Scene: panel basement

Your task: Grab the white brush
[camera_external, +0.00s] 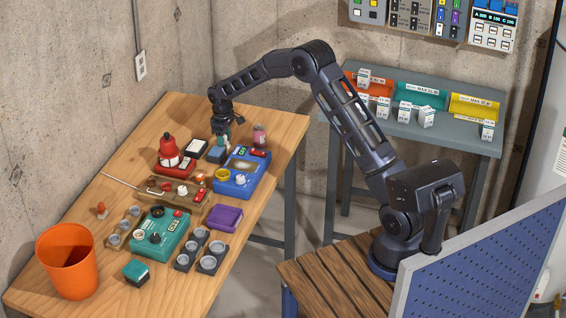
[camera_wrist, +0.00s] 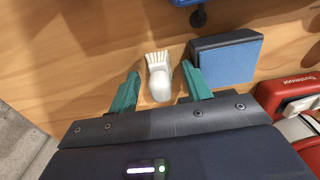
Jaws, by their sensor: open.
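The white brush (camera_wrist: 158,78) lies on the wooden table in the wrist view, with its bristles toward the top of the picture and its rounded handle toward my gripper. My gripper (camera_wrist: 160,71) is open, with one teal finger on each side of the brush. Small gaps show between the brush and both fingers. I cannot tell how far the fingertips are above the table. In the external view my gripper (camera_external: 222,138) points down over the back of the table, and the brush is mostly hidden there.
A blue-topped block (camera_wrist: 228,62) sits close beside the right finger. A red device (camera_wrist: 290,95) is farther right. The blue device (camera_external: 240,172) and red-and-white lamp-like object (camera_external: 168,150) stand near the gripper. Bare wood (camera_wrist: 60,60) lies left of the brush.

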